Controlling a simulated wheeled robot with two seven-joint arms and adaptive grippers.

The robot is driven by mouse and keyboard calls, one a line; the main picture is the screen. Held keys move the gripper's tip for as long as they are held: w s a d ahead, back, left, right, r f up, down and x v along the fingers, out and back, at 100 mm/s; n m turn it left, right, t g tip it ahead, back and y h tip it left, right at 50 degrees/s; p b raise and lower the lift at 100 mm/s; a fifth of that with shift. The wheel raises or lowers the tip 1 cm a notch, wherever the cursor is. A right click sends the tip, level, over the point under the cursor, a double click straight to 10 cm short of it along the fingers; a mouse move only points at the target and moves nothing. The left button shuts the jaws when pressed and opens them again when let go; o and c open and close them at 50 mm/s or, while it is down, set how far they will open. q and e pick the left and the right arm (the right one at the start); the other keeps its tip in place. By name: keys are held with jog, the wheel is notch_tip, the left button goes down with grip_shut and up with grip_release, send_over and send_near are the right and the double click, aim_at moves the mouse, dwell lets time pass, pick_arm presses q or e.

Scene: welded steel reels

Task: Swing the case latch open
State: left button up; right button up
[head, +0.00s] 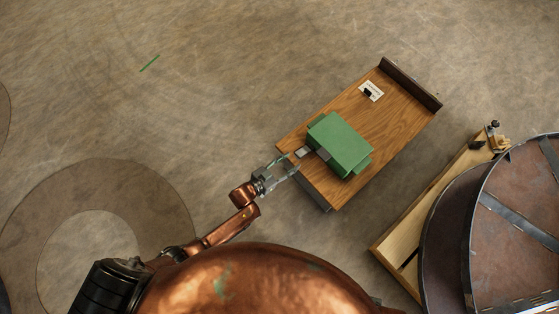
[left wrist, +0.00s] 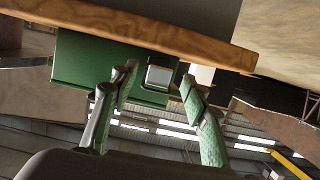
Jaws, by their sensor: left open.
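The green case (head: 341,140) sits on a wooden board, and its green side also shows in the left wrist view (left wrist: 85,62). The latch (head: 303,151) is a small grey piece at the case's near left side. In the left wrist view the latch (left wrist: 160,76) is a pale square plate in a dark frame. My left gripper (head: 291,165) is open, just short of the latch. In the left wrist view its two green-padded fingers (left wrist: 162,88) stand on either side of the latch plate. I cannot tell whether they touch it. My right gripper does not show.
The wooden board (head: 400,118) has a dark raised strip (head: 410,84) at its far end and a small white plate with a black part (head: 371,91). A large steel reel (head: 515,225) and a wooden frame (head: 398,245) stand at right. The floor left of the board is clear.

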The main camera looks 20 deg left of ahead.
pick_arm(q)
jog(key=v, duration=1)
jog(key=shift+s, duration=0.15)
